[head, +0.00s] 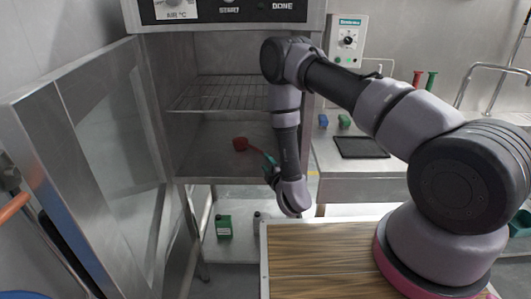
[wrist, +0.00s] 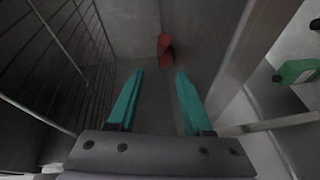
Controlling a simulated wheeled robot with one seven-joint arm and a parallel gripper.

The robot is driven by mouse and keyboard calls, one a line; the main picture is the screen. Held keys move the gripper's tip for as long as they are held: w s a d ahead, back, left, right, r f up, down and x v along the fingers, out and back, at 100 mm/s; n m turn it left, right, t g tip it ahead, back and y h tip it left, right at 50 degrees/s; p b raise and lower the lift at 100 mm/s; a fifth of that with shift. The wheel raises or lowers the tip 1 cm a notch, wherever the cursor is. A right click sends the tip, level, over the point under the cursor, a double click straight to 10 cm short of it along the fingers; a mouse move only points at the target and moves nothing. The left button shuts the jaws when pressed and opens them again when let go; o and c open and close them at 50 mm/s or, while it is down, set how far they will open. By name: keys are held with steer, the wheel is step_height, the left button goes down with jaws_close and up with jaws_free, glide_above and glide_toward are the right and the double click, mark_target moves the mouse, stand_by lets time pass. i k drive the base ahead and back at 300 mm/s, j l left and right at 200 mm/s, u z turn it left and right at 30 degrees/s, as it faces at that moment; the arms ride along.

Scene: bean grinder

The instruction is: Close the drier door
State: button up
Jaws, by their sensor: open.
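The drier (head: 215,55) stands at the back left with its chamber open to me. Its metal-framed door (head: 110,165) with a clear panel is swung wide open to the left. My gripper (head: 265,157) reaches into the drier's lower space, below the wire rack and right of the door. In the wrist view my gripper (wrist: 160,73) has two teal fingers spread apart with nothing between them. A red object (head: 240,144) is on the drier's floor just past the fingertips; it also shows in the wrist view (wrist: 165,47). My gripper is apart from the door.
A wire rack (head: 205,92) spans the drier above my gripper. A green bottle (head: 223,226) stands on a low shelf below. A wooden-topped surface (head: 320,260) lies in front. A counter (head: 350,160) with a dark tray and small items is at right.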

mark_target(38, 118)
steer(key=k+l, duration=0.25)
steer(key=k, duration=0.2)
steer(key=k+l, duration=0.25)
steer(key=k, duration=0.25)
